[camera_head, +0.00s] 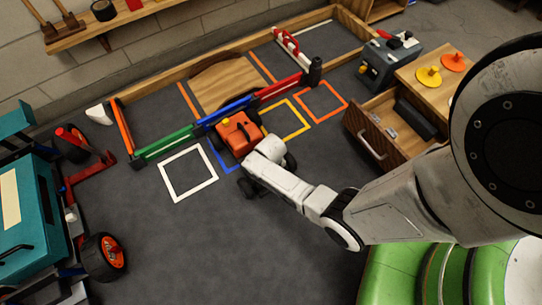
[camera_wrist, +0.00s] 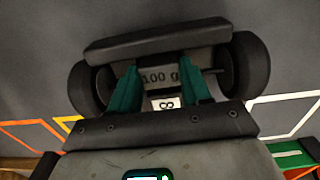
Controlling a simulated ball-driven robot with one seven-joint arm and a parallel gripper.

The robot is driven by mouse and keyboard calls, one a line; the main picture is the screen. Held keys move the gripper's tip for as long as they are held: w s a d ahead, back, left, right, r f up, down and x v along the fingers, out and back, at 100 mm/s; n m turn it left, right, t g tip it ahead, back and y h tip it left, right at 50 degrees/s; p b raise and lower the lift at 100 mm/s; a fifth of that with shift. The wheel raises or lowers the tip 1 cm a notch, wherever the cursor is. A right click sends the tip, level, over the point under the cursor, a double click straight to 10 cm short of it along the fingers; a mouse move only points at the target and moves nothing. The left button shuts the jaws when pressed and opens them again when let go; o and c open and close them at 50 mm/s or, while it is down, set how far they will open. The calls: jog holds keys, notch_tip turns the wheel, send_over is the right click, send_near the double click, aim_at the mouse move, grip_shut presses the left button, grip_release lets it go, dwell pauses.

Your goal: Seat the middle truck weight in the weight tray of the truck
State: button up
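The truck (camera_head: 238,133), orange with dark wheels, stands on the floor inside the blue square, by the low coloured barrier. My gripper (camera_head: 250,152) is low over its near end in the head view. In the wrist view a dark weight marked "100 g" (camera_wrist: 163,77) shows between the teal fingers of my gripper (camera_wrist: 162,66), at the truck's end between two black wheels (camera_wrist: 252,72). The fingers stand close to the weight's sides; whether they press on it I cannot tell. The weight tray is mostly hidden, so I cannot tell if the weight is fully seated.
A dark bar (camera_wrist: 157,42) spans the truck's end above the weight. White (camera_head: 188,173), yellow (camera_head: 301,130) and orange (camera_head: 342,110) floor squares lie around. A wooden cabinet with an open drawer (camera_head: 385,150) stands at right, a teal vehicle (camera_head: 28,215) at left. The front floor is clear.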

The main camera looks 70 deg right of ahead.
jog(key=o, duration=0.5)
jog(key=shift+c, duration=0.2)
jog(key=s+a+r+n+p, duration=0.2)
jog(key=a+r, duration=0.1)
jog(key=r, duration=0.8)
jog(key=s+a+r+n+p, duration=0.2)
jog(key=s+a+r+p, duration=0.1)
jog(key=r, duration=0.8)
jog(key=s+a+r+n+t+p, duration=0.1)
jog(key=s+a+r+n+p, duration=0.1)
jog(key=r, duration=1)
jog(key=shift+s+a, duration=0.3)
jog(key=shift+a, duration=0.5)
notch_tip(320, 180, up, 32)
jog(key=p, duration=3.3)
jog(key=shift+r, duration=0.2)
